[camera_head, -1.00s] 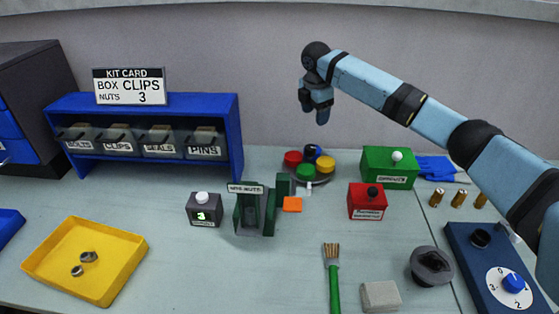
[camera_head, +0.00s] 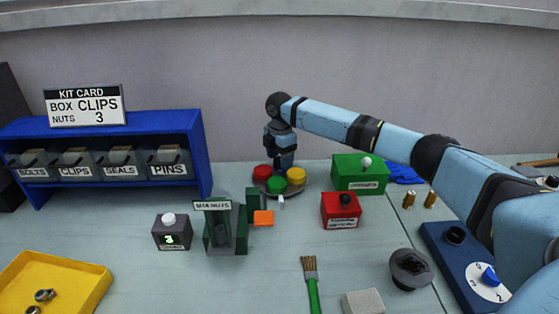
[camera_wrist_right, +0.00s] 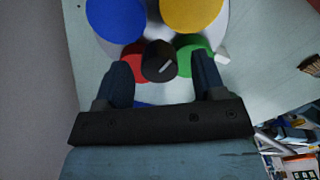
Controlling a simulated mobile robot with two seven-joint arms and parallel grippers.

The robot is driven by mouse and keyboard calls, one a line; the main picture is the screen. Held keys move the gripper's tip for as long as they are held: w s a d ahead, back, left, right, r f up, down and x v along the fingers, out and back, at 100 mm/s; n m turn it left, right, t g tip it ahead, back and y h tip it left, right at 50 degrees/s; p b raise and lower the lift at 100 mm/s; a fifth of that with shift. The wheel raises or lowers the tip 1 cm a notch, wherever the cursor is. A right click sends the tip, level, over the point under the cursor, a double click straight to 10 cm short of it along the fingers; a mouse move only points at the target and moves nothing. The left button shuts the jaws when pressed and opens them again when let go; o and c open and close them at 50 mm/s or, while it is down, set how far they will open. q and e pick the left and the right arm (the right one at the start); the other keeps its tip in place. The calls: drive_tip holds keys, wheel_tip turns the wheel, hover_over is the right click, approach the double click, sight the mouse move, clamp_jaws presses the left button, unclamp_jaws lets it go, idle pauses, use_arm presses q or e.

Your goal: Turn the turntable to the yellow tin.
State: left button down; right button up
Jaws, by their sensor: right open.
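The round turntable (camera_head: 268,192) stands at the back middle, with red (camera_head: 262,172), green (camera_head: 276,185) and yellow (camera_head: 296,176) tins visible in the head view. A blue tin (camera_wrist_right: 114,18) shows in the right wrist view, along with the yellow tin (camera_wrist_right: 190,12). A white tab (camera_head: 281,202) is at the turntable's front edge, nearest the green tin; the yellow tin is right of it. My right gripper (camera_head: 284,165) points down over the turntable. Its open fingers (camera_wrist_right: 158,82) lie either side of the dark central knob (camera_wrist_right: 158,60); contact is unclear.
A green box (camera_head: 360,175) and a red box (camera_head: 341,210) stand right of the turntable. A green nut holder (camera_head: 227,232) and an orange block (camera_head: 263,218) are in front of it. The blue shelf (camera_head: 206,160) is to the left.

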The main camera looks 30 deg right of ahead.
drive_tip(key=shift+f, duration=0.4)
drive_tip(key=shift+c, duration=0.2)
